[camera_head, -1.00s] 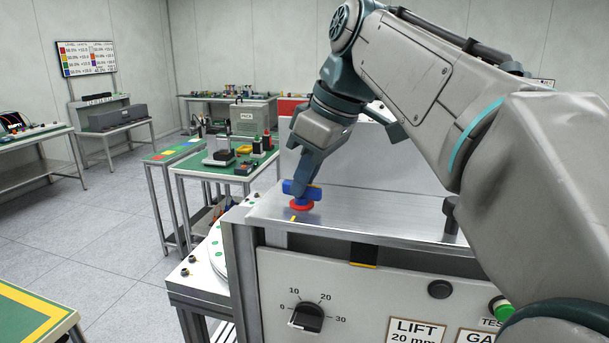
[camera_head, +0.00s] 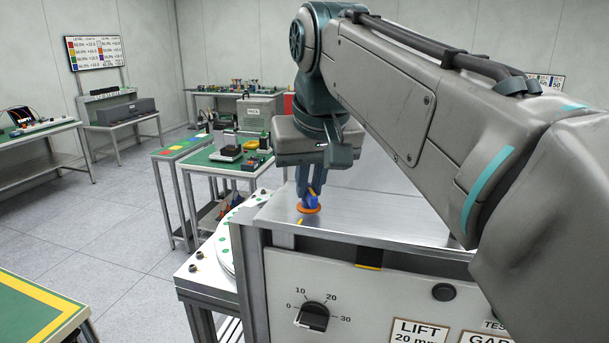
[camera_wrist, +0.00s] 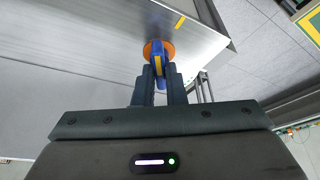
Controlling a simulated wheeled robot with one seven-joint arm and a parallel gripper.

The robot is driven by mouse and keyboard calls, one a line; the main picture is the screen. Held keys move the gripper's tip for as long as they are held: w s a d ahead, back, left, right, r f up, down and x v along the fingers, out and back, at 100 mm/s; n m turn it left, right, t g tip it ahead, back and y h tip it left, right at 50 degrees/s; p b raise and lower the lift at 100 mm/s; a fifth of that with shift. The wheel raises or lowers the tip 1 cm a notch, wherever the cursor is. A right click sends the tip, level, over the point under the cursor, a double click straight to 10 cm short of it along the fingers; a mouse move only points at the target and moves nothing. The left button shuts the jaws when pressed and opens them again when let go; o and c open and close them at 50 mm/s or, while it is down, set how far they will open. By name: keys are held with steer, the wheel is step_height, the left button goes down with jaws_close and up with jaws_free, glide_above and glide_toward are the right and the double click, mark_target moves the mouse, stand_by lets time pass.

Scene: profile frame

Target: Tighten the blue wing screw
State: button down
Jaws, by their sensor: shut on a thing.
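The blue wing screw (camera_head: 311,200) stands upright on the metal top of the machine, above an orange ring (camera_head: 308,209). It also shows in the wrist view (camera_wrist: 158,62), with a yellow stripe along its wing. My gripper (camera_head: 310,192) points straight down over the screw. Its two fingers are shut on the wing, one on each side, as the wrist view (camera_wrist: 158,78) shows. A yellow mark (camera_wrist: 180,22) lies on the plate a little apart from the ring. The fingers hide part of the wing in the head view.
The machine's metal top (camera_head: 370,215) is clear to the right of the screw. Its front panel carries a black dial (camera_head: 312,316) and labels. A white round table (camera_head: 225,250) stands close at left. A green-topped bench (camera_head: 215,157) with several items stands behind.

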steer(key=shift+m+h, duration=0.3)
steer(key=shift+m, duration=0.3)
steer(key=c, duration=1.5)
jaws_free()
steer(key=p+v, duration=0.2)
steer(key=v, duration=1.2)
steer(key=shift+a+f, duration=0.1)
